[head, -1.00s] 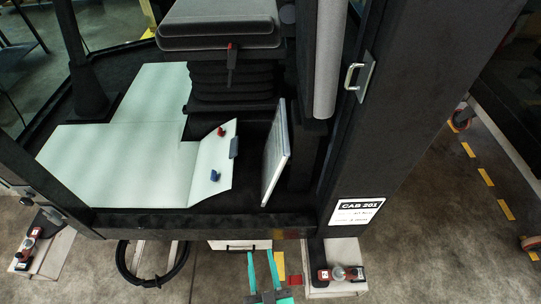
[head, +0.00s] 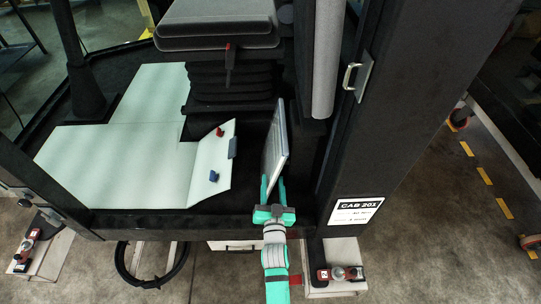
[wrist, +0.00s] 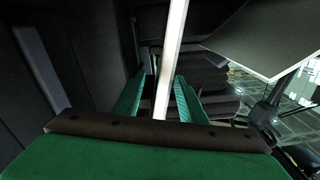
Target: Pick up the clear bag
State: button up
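No thing in view is plainly a clear bag. A thin, flat, pale panel with a grey edge (head: 274,140) stands on edge and slightly tilted on the cab floor, right of the seat base; I cannot tell whether it is the bag. My gripper (head: 273,183) is at its near lower end, with one green finger on either side. In the wrist view, the panel's bright edge (wrist: 173,50) runs down between the two fingers of my gripper (wrist: 160,82). The fingers are open, with dark gaps visible beside the edge.
A white floor sheet (head: 110,165) lies left, with a raised flap (head: 212,165) bearing red and blue clips. The seat (head: 218,25) stands behind. The cab's dark sill (head: 170,222) crosses under my arm, and a dark post (head: 390,110) with a handle stands close right.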

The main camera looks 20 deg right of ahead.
aim_at(270, 165)
jog(key=shift+a+x, duration=0.15)
jog(key=shift+x, duration=1.9)
jog(key=shift+a+x, duration=0.15)
jog(key=shift+x, duration=1.95)
grip_shut()
